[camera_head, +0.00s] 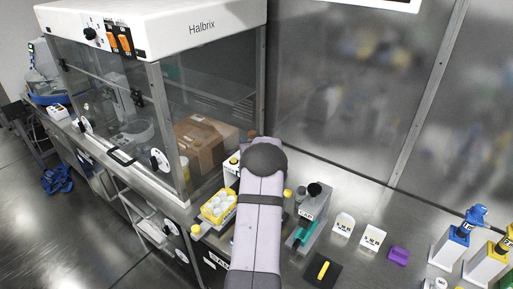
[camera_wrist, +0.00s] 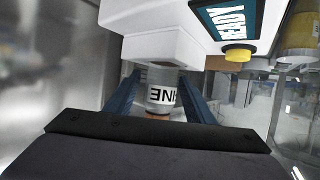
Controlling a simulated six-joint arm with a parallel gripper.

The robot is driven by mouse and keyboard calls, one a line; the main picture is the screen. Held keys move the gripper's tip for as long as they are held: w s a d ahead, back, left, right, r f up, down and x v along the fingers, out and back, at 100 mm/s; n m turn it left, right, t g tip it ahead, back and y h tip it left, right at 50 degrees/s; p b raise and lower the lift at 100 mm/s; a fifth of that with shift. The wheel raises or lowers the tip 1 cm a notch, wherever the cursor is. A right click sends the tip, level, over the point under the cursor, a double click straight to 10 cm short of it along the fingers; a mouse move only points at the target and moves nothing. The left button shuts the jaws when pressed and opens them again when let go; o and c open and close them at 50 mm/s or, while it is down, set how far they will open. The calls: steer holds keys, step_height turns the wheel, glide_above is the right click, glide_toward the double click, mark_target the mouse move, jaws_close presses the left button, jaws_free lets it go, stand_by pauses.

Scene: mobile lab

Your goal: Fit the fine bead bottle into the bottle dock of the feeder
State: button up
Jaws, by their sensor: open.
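The fine bead bottle (camera_wrist: 160,98) shows in the wrist view, a clear bottle with a white label whose letters appear upside down. It lies between the blue fingers of my gripper (camera_wrist: 161,90), which are open, one on each side. Its far end meets the white housing of the feeder (camera_wrist: 150,40), which has a READY screen and a yellow button. I cannot tell how fully the bottle sits in the dock. In the head view my arm hides the gripper and bottle; a white part of the feeder (camera_head: 232,165) shows behind the arm.
A yellow tray (camera_head: 204,218) of white round items stands left of my arm. A grey device (camera_head: 309,212), white labelled pieces (camera_head: 343,224), a purple block (camera_head: 398,254) and a black plate (camera_head: 312,277) lie to the right. A glass-fronted cabinet (camera_head: 205,70) stands behind left.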

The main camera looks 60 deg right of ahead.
steer(key=b+v, duration=0.2)
steer(key=v, duration=0.8)
steer(key=shift+s+a, duration=0.1)
steer(key=w+a+f+n+g+y, duration=0.1)
steer(key=w+a+f+g+y, duration=0.15)
steer(key=a, duration=1.05)
steer(key=w+a+f+n+g+y, duration=0.1)
steer(key=w+a+f+n+y, duration=0.15)
steer(key=a, duration=1.05)
steer(key=s+a+f+n+g+y, duration=0.1)
steer(key=s+a+f+n+g, duration=0.1)
steer(key=s+a, duration=0.7)
steer(key=s+a+f+n+g+y, duration=0.2)
steer(key=s+a+g, duration=0.2)
steer(key=s+a, duration=0.5)
steer(key=a, duration=0.8)
steer(key=shift+s+a+g+y, duration=0.3)
steer(key=shift+a+g, duration=0.05)
steer(key=shift+f+n, duration=0.1)
steer(key=shift+n, duration=0.15)
